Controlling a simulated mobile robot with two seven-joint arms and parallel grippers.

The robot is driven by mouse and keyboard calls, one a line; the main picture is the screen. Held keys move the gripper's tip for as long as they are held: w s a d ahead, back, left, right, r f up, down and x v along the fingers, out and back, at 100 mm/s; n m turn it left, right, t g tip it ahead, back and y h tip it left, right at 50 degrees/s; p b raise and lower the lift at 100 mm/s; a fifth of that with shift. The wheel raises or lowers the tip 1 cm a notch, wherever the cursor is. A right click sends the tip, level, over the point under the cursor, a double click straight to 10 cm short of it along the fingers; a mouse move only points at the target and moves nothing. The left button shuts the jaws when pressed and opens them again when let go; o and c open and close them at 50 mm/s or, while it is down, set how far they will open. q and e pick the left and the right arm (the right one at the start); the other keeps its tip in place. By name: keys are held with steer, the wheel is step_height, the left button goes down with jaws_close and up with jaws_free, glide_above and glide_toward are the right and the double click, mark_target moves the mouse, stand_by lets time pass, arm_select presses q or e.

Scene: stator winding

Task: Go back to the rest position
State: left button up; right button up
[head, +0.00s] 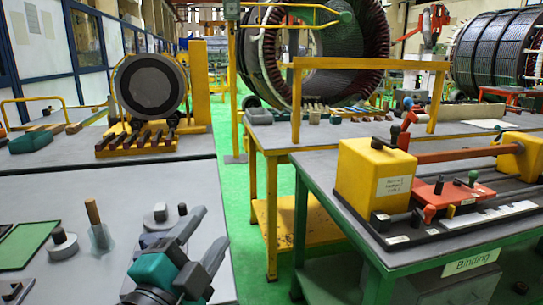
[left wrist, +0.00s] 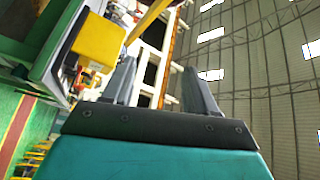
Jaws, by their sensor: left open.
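My left gripper (head: 208,228) is in the lower middle of the head view, over the right edge of the grey table (head: 150,190). Its two grey fingers are spread apart with nothing between them. The fingers also show in the left wrist view (left wrist: 159,68), empty and apart, with the hall's roof and windows beyond. My right gripper is not in view.
On the grey table are a green mat (head: 28,245), a wooden-handled tool (head: 97,225) and metal weights (head: 63,244). A green-framed bench (head: 330,170) with a yellow machine block (head: 375,178) stands to the right. A green floor aisle (head: 238,200) lies between them.

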arm_select(q)
steer(key=s+a+f+n+g+y, duration=0.3)
steer(key=a+f+n+g, duration=0.15)
steer(key=f, duration=0.35)
steer(key=s+a+f+n+g+y, duration=0.3)
steer(key=f+n, duration=0.2)
steer(key=f, duration=0.4)
steer(key=s+a+f+n+g, duration=0.25)
steer(key=s+f+g, duration=0.2)
steer(key=s, duration=0.35)
steer(key=s+a+f+n+g, duration=0.1)
steer(key=s+f+n+g, duration=0.25)
steer(key=s+f, duration=0.35)
steer(key=w+d+m+t+h+p, duration=0.1)
steer(key=w+d+t+p, duration=0.2)
steer(key=w+t+p, duration=0.3)
steer(key=shift+w+f+t+p, duration=0.3)
steer(key=shift+w+f+t, duration=0.1)
steer(key=shift+w+t, duration=0.25)
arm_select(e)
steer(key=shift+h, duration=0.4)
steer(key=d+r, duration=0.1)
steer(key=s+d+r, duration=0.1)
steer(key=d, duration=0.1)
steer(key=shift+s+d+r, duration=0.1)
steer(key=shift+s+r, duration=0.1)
